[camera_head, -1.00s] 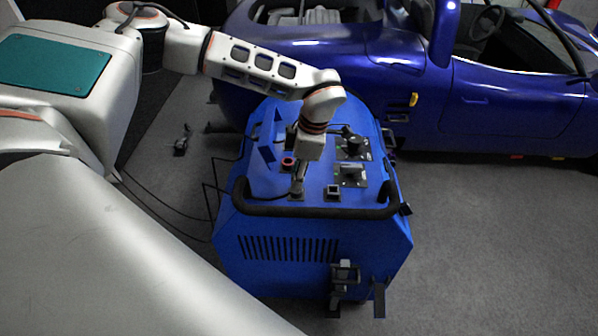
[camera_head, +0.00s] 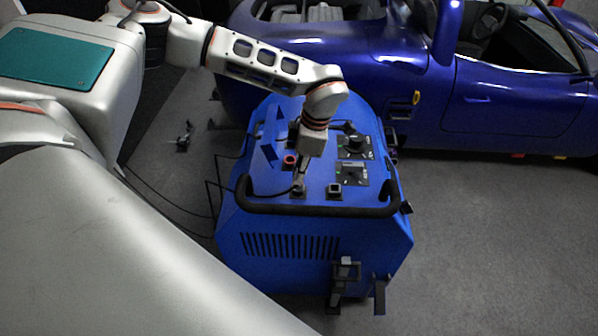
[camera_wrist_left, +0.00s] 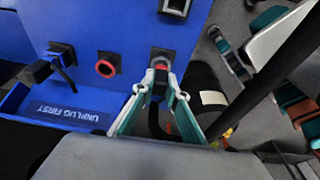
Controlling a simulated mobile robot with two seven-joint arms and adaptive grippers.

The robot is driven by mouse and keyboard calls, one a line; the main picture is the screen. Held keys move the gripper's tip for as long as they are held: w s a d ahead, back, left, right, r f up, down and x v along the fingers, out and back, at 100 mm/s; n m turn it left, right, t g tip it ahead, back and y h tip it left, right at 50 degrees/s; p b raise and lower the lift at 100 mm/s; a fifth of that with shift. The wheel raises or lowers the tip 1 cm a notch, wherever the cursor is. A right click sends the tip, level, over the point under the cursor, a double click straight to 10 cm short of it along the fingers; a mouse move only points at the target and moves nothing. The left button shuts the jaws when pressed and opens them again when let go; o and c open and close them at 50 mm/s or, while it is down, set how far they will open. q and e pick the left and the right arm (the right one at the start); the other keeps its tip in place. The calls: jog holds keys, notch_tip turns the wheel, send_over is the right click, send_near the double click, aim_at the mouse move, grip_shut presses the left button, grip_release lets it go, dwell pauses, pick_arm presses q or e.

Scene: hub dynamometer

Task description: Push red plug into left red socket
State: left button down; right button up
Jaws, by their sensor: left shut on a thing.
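The blue dynamometer cabinet (camera_head: 290,225) has sockets on its top panel. My left gripper (camera_head: 299,184) points down at a socket close to the black handle. In the left wrist view its fingers (camera_wrist_left: 157,90) are shut on a dark plug (camera_wrist_left: 158,83). A red part (camera_wrist_left: 160,65) shows at the plug's front, against the black plate of a socket (camera_wrist_left: 161,54); how deep the plug sits cannot be told. Another red socket (camera_head: 290,160) is empty and also shows in the wrist view (camera_wrist_left: 106,66). My right gripper cannot be made out.
A black handle (camera_head: 315,211) runs along the panel's near edge, close to my gripper. A black square socket (camera_head: 334,190) is to the right. A black plug (camera_wrist_left: 55,66) with a cable sits beyond the red socket, near an "UNPLUG FIRST" label (camera_wrist_left: 68,112). A blue car (camera_head: 500,100) stands behind.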

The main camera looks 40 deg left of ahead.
pick_arm(q)
jog(key=shift+r+p, duration=1.4)
jog(key=shift+r, duration=0.2)
jog(key=shift+w+a, duration=0.1)
jog(key=w+a, duration=0.7)
jog(key=shift+a, duration=0.35)
dwell(0.8)
jog(key=shift+f, duration=0.15)
jog(key=shift+f, duration=0.35)
jog(key=shift+f, duration=0.65)
dwell(0.5)
jog(key=shift+f, duration=0.35)
